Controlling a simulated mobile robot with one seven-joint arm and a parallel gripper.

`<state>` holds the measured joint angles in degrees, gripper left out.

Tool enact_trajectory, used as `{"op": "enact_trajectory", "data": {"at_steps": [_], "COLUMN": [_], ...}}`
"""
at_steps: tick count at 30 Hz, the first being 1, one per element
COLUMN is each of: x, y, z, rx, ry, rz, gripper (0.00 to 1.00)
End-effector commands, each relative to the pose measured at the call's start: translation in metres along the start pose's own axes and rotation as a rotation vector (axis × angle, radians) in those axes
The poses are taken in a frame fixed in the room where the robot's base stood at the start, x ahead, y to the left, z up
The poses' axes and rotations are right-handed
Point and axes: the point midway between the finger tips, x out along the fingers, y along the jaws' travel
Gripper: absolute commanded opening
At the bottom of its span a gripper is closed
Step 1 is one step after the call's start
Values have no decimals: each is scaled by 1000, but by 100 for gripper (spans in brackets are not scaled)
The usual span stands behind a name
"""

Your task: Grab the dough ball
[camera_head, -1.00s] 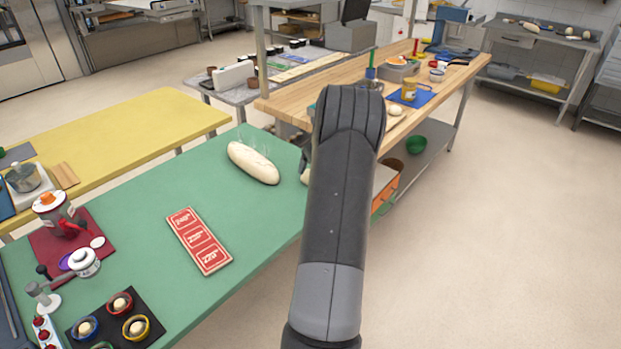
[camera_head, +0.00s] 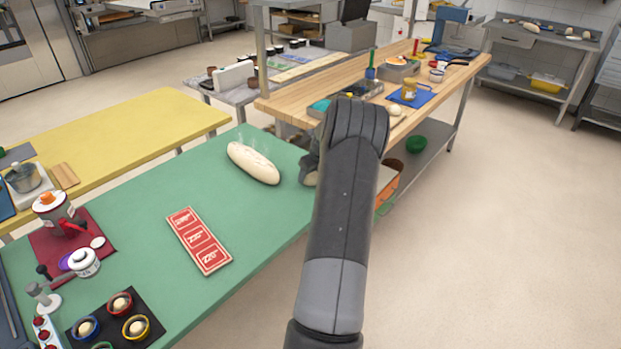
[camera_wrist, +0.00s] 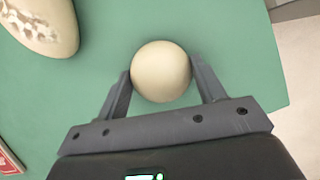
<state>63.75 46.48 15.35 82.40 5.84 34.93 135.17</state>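The pale round dough ball (camera_wrist: 161,71) rests on the green table (camera_wrist: 240,30) near its edge. In the wrist view it lies between the two fingers of my gripper (camera_wrist: 160,75), one finger on each side. The fingers are apart and very close to its sides; I cannot tell whether they touch it. In the head view my gripper (camera_head: 311,160) is low at the table's right end. The dough ball (camera_head: 310,179) shows partly there, with my arm and gripper hiding the rest.
A long scored loaf (camera_head: 253,163) lies left of my gripper. A red board (camera_head: 198,240) lies on the green table's middle. Small bowls on a black mat (camera_head: 150,301) stand front left. A wooden table (camera_head: 290,104) stands behind my arm.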

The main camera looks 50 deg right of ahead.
Motion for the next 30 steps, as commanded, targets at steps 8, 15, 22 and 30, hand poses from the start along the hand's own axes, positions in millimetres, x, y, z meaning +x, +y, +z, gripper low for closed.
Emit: {"op": "enact_trajectory", "data": {"at_steps": [8, 15, 22, 30], "x": [0, 0, -12, -57], "y": [0, 0, 0, -10], "z": [0, 0, 6, 3], "rx": [0, 0, -2, 3], "ry": [0, 0, -2, -1], "rz": [0, 0, -3, -4], "gripper": [40, 37, 37, 37]}}
